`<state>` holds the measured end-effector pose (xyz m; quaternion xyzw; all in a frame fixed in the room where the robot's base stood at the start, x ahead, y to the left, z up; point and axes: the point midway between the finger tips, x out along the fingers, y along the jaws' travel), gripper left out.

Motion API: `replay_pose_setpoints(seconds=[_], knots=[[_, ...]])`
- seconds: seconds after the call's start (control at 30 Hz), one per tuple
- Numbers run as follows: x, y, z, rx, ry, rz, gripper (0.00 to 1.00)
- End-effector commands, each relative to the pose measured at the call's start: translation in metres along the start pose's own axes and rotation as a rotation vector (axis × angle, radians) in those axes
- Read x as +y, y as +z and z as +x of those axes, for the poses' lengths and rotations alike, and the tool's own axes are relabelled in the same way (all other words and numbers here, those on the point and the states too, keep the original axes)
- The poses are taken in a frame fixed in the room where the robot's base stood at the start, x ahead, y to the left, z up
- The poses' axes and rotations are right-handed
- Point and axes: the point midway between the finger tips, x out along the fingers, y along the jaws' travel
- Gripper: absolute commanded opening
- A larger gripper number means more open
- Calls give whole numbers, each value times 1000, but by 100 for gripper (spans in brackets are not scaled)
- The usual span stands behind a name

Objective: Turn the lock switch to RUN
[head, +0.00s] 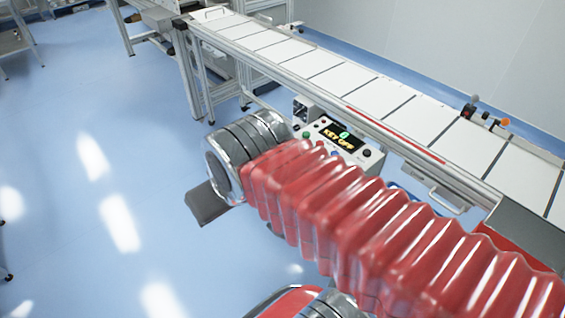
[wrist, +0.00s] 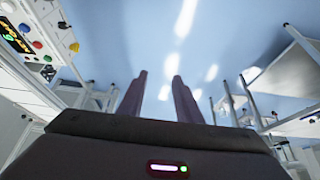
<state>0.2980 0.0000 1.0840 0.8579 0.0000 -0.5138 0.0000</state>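A white control panel (head: 352,161) on the conveyor's side has a dark display (head: 340,137) reading "KEY OFF" in yellow, with a green mark above. The panel also shows at the upper left of the wrist view (wrist: 29,60), with several coloured buttons and a small yellow-brass knob (wrist: 74,47) at its edge. I cannot tell for certain which control is the lock switch. My gripper (wrist: 158,76) points at the floor, away from the panel, its two fingers apart with nothing between them. In the head view my arm hides part of the panel's front and most of my gripper.
A long conveyor (head: 330,75) with white plates runs from upper left to lower right. A metal handle (head: 447,199) sticks out of its side, right of the panel. Blue floor (head: 80,150) lies clear on the left. Metal frames (wrist: 262,100) stand at the right of the wrist view.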

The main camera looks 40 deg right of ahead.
Motion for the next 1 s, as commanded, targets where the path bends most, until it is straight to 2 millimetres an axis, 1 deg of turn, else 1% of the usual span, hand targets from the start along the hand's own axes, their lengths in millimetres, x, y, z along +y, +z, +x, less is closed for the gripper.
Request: replay_pose_setpoints(seconds=[0.07,0.23,0.47,1.0], knots=[[0,0,0,0,0,0,31],[1,-1,1,-8,5,-6,42],[9,-3,14,-93,58,-59,43],[72,-17,68,-446,266,-313,43]])
